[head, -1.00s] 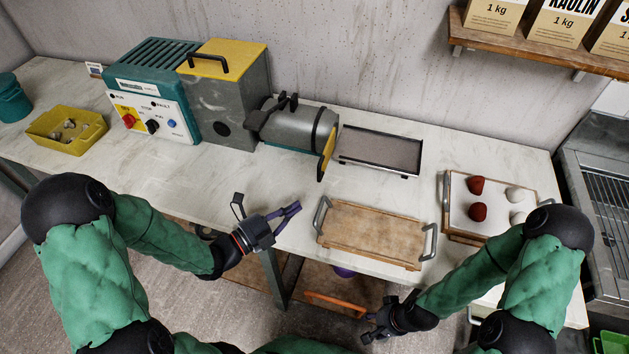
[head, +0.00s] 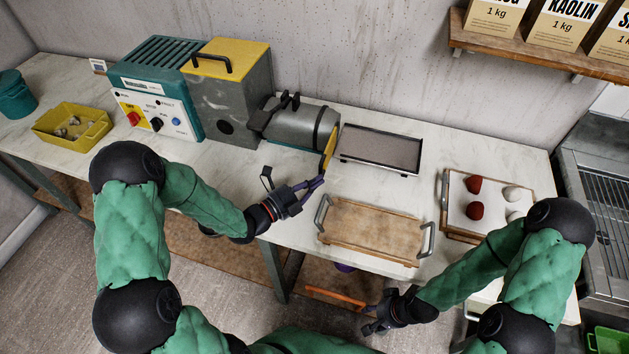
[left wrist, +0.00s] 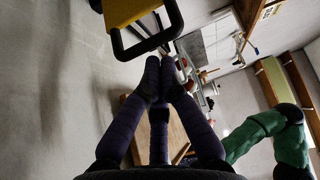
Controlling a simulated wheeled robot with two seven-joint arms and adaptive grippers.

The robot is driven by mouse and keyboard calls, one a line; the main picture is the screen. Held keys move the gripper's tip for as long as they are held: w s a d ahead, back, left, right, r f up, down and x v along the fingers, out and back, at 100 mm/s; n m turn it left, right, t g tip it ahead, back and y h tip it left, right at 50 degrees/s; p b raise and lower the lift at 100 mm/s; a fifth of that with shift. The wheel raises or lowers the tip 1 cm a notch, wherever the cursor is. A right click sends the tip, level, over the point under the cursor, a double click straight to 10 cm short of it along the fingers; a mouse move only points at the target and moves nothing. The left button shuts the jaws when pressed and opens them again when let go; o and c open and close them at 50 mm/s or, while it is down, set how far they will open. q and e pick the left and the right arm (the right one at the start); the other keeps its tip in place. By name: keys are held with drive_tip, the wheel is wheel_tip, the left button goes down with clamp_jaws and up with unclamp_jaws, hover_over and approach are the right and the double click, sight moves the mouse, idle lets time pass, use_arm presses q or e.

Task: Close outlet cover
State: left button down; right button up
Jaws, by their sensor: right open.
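The outlet cover (head: 329,149) is a yellow plate with a dark edge at the right end of the grey barrel (head: 300,124). It is seen nearly edge-on, and how far it stands from the barrel's mouth is unclear. My right gripper (head: 372,318) is open and empty in front of the bench.
A wooden tray with handles (head: 375,232) lies right of my left gripper. A dark shallow tray (head: 381,150) lies right of the cover. Another tray (head: 455,212) holds red and white lumps. The machine's control box (head: 155,105) stands at the left.

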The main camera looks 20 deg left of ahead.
sight(324, 158)
use_arm(q)
drive_tip(key=w+b, duration=0.4)
drive_tip(key=w, duration=0.4)
drive_tip(key=shift+w+d+f, duration=0.1)
drive_tip(key=shift+w+d, duration=0.05)
drive_tip(key=shift+w, duration=0.25)
drive_tip(key=shift+r, duration=0.2)
